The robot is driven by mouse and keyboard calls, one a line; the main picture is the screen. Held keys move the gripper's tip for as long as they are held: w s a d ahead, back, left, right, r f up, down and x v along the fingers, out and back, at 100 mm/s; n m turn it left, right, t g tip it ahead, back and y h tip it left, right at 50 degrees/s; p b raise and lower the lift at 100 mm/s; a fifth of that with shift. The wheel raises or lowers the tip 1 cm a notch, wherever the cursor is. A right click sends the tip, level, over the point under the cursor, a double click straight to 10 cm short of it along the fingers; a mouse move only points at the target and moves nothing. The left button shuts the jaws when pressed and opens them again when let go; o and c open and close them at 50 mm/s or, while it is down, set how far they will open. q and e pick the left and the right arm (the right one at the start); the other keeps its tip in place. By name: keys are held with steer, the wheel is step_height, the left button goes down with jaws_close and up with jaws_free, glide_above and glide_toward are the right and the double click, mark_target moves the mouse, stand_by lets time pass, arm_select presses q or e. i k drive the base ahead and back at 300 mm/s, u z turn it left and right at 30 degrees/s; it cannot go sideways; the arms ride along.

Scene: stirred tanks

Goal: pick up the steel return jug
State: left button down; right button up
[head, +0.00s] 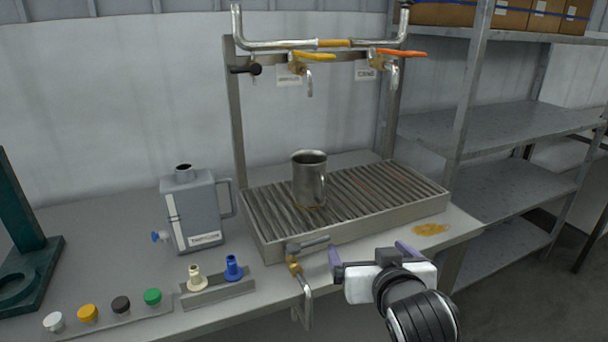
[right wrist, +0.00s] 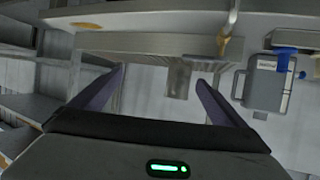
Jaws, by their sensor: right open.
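My left gripper is not in view.
A grey canister (head: 196,212) stands left of the tray and also shows in the right wrist view (right wrist: 265,86). A pipe rack with yellow and orange valve handles (head: 400,53) rises behind. A drain valve (head: 294,266) juts from the tray front. Shelves (head: 490,122) stand right.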

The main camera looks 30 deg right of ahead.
mark_target(309, 166)
steer(key=i, duration=0.95)
steer(key=u, duration=0.05)
